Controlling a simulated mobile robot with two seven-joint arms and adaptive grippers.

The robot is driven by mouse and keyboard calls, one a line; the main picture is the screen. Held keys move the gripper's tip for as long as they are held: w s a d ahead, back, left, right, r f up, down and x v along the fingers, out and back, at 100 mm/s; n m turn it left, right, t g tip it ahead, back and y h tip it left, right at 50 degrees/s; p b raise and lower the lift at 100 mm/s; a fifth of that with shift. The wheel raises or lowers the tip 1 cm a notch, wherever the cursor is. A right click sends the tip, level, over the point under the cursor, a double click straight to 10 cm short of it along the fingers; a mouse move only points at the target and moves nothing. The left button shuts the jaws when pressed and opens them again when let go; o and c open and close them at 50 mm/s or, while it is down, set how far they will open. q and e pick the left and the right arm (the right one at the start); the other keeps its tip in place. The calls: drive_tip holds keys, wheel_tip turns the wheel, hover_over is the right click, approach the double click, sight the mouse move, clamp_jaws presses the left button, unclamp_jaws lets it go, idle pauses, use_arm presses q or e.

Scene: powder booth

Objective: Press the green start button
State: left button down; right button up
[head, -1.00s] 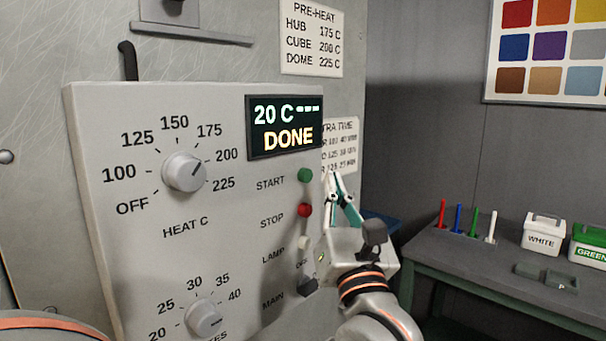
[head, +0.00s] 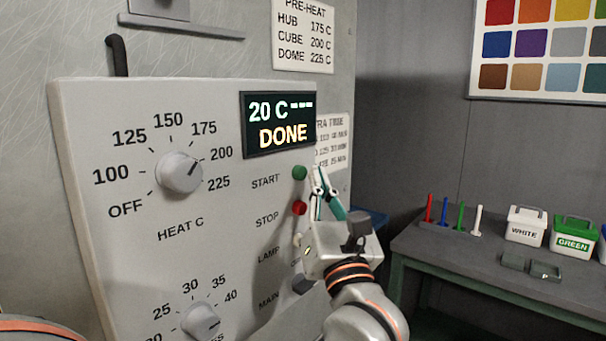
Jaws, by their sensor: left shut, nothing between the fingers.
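The green start button (head: 300,172) is on the grey control panel, beside the word START and below the right part of the display. My left gripper (head: 318,172) is shut and empty. Its fingertips point up and stand just right of the green button, which is in clear view. I see no contact; the exact gap in depth is hard to tell. The red stop button (head: 299,208) is below the green one, close to the left of the fingers. My right gripper is not in view.
The display (head: 278,124) reads 20 C and DONE. The panel (head: 110,270) also has a heat dial (head: 179,173), a lower dial (head: 200,321), a lamp button (head: 297,240) and a main switch (head: 303,284). A bench (head: 440,255) with pegs and boxes stands at right.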

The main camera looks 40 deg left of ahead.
use_arm(q)
drive_tip(key=shift+a, duration=0.15)
idle(0.8)
drive_tip(key=shift+a, duration=0.3)
drive_tip(key=shift+a+p, duration=0.4)
drive_tip(key=shift+a, duration=0.05)
idle(0.8)
drive_tip(key=shift+d, duration=0.85)
